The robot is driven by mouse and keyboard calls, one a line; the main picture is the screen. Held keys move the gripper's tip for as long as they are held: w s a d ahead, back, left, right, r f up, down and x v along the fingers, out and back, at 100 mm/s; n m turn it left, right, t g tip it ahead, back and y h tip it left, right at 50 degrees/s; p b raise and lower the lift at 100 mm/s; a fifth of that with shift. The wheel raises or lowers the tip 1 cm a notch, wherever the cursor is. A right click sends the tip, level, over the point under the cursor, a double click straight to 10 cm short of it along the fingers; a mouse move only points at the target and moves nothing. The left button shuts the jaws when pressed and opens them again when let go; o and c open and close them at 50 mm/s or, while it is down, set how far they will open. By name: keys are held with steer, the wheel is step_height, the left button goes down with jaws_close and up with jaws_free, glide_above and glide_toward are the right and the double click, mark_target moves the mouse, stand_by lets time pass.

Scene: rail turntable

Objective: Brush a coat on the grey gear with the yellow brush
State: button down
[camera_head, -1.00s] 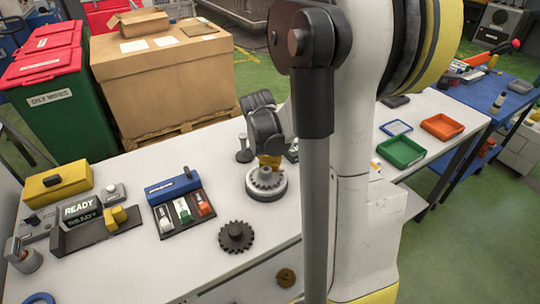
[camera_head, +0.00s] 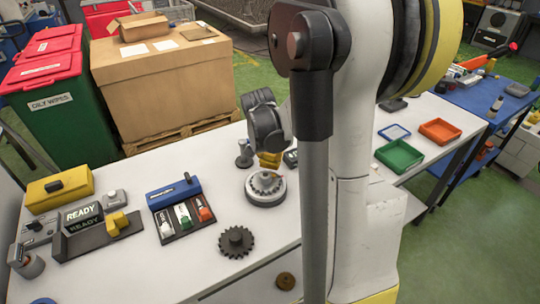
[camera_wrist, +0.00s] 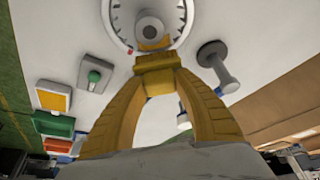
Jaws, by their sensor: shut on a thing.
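The grey gear (camera_head: 266,181) lies on a round pale turntable (camera_head: 265,199) on the white bench. In the wrist view the toothed gear (camera_wrist: 125,22) and its hub are at the top, cut by the frame edge. My gripper (camera_head: 268,160) is just above the gear in the head view, pointing down. Its yellow fingers are shut on a yellow block, seemingly the yellow brush (camera_wrist: 155,68). A yellow patch shows against the hub, but I cannot tell whether the bristles touch the gear.
A dark gear (camera_head: 236,241) lies on the near bench. A tray (camera_head: 178,234) with white, green and red items is left of it. A small grey post (camera_head: 244,155) stands close behind the turntable. Green (camera_head: 399,155) and orange (camera_head: 440,131) trays are at right.

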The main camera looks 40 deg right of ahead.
steer(key=shift+r+p, duration=1.55)
steer(key=shift+r, duration=0.85)
steer(key=shift+s+f, duration=0.1)
